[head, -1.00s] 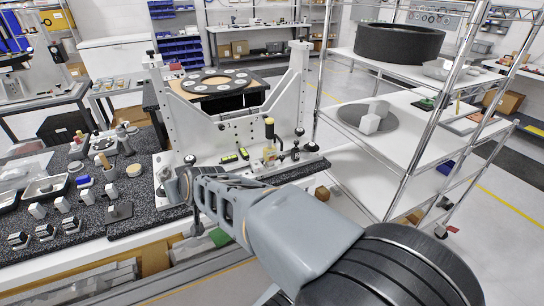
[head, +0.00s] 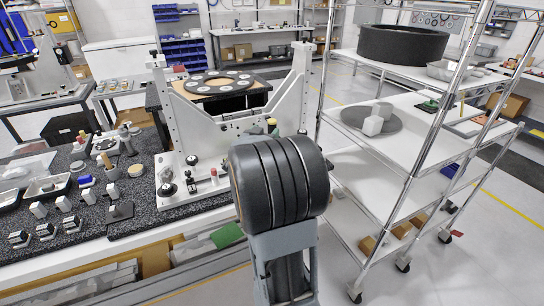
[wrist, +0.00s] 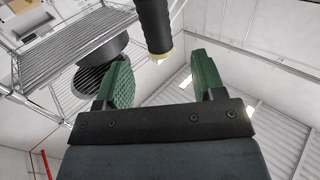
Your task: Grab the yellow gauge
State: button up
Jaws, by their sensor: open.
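A dark cylinder with a yellow band at its lower end, likely the yellow gauge (wrist: 152,24), shows in the wrist view beyond and between my fingertips. In the head view a small yellow top of it (head: 271,122) peeks out above my arm in front of the white fixture; the rest is hidden. My gripper (wrist: 163,78) has green ribbed finger pads spread wide apart with nothing between them. The cylinder's end is above the gap and apart from both pads. In the head view my gripper is hidden behind my arm.
The white fixture (head: 228,131) with two uprights stands behind my arm. Small black knobs (head: 168,188) stand at its left foot. A wire shelf rack (head: 395,165) is close on the right. Small parts crowd the dark mat (head: 85,213) at left.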

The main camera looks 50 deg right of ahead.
aim_at(274, 122)
jog(key=shift+p+x, duration=0.95)
jog(key=shift+x, duration=3.05)
jog(key=shift+c, duration=0.2)
grip_shut()
